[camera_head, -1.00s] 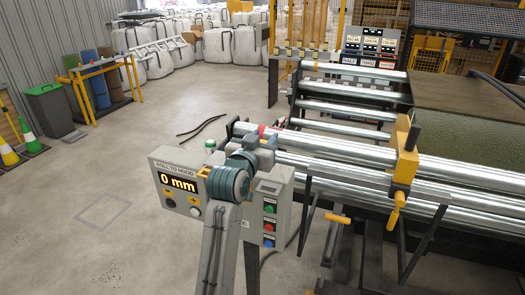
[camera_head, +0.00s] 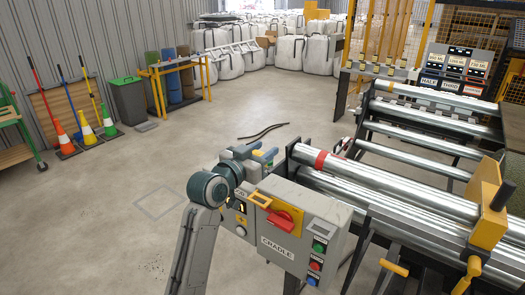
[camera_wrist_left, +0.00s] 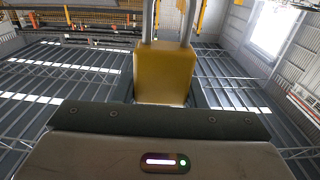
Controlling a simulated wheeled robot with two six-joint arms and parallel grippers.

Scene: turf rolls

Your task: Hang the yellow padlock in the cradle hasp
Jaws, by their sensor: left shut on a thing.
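My left gripper (camera_head: 254,153) is at the end of my left arm, behind and above the upper left of the grey CRADLE box. In the left wrist view the yellow padlock (camera_wrist_left: 165,75) stands upright in the shut left gripper, its two silver shackle legs running up out of the frame. In the head view the padlock is mostly hidden; a small yellow patch shows at the gripper. The CRADLE box (camera_head: 312,228) carries a red rotary switch (camera_head: 284,221) on a yellow plate, with a yellow looped tab (camera_head: 260,199) at its upper left that looks like the hasp. The padlock is apart from it.
Green, red and blue buttons (camera_head: 315,265) are on the box's right side. Shiny steel rollers (camera_head: 390,195) and yellow brackets (camera_head: 487,215) fill the right. A dark cable (camera_head: 265,131) lies on the floor behind. The floor to the left is open, with cones (camera_head: 65,143) farther off.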

